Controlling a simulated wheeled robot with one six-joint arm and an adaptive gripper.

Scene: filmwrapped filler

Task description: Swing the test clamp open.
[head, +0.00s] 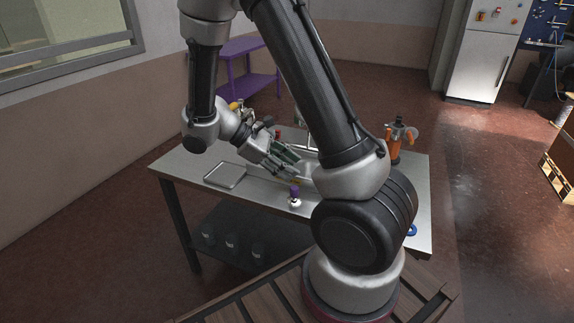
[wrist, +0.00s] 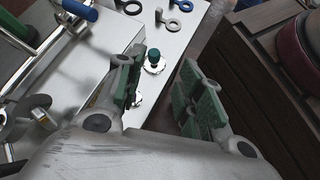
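My gripper (head: 288,164) is above the metal-topped table (head: 345,160) in the head view. In the wrist view its green-padded fingers (wrist: 160,78) are apart with nothing between the pads. A metal bar frame with a blue-ended lever (wrist: 78,10) is at the upper left of the wrist view, left of the fingers. It may be the test clamp, but I cannot tell for sure, nor whether it is open. In the head view a pale metal frame (head: 302,122) shows behind my gripper, partly hidden by my arm.
A shallow tray (head: 226,175) lies on the table's left. A purple-capped white bottle (head: 295,197) stands near the front edge. An orange-and-grey device (head: 399,142) is at the right. A green-capped piece (wrist: 154,61) and loose rings (wrist: 179,6) show in the wrist view.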

